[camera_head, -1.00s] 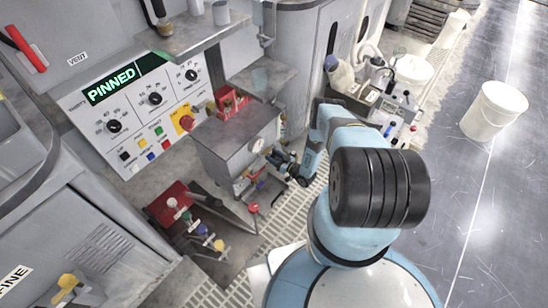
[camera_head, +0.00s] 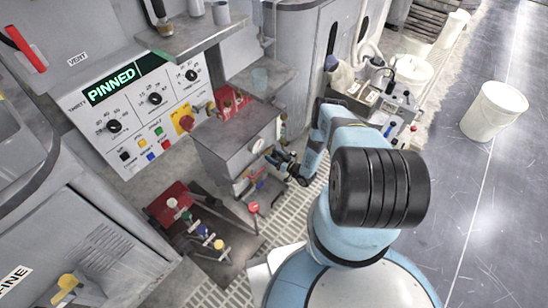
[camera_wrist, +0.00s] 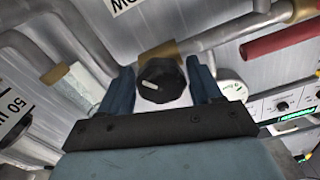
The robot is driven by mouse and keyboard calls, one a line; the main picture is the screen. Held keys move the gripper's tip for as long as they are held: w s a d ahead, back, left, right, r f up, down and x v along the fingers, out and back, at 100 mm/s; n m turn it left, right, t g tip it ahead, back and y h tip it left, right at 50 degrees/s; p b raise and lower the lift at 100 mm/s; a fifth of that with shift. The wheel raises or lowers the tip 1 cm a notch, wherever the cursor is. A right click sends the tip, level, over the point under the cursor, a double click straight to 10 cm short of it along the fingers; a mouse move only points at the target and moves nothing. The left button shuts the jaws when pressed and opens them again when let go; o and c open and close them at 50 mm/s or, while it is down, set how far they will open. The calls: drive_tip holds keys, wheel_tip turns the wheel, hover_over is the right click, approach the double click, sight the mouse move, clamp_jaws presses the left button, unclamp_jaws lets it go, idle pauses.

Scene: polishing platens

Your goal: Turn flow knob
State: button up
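In the wrist view a round black knob (camera_wrist: 162,84) with a short white mark faces me, in front of grey pipework. My gripper (camera_wrist: 161,70) has its two blue fingers apart, one on each side of the knob. A narrow gap seems to show beside the knob; contact is not clear. In the head view my gripper (camera_head: 277,158) is beside the front of a grey box (camera_head: 222,148), just below a round white gauge (camera_head: 257,146). The knob itself is too small to make out there.
A control panel (camera_head: 130,133) with black dials, coloured buttons and a "PINNED" display is at left. Coloured-knob levers (camera_head: 203,230) stand below the box. A red pipe (camera_wrist: 280,40) and a white gauge (camera_wrist: 233,90) are right of the knob. Open floor with a white bucket (camera_head: 494,111) is at right.

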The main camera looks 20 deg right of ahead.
drive_tip(key=shift+o, duration=0.8)
drive_tip(key=shift+s, duration=0.1)
drive_tip(key=v, duration=1.3)
drive_tip(key=shift+s+d, duration=0.25)
drive_tip(key=shift+d, duration=0.05)
drive_tip(key=shift+f, duration=0.1)
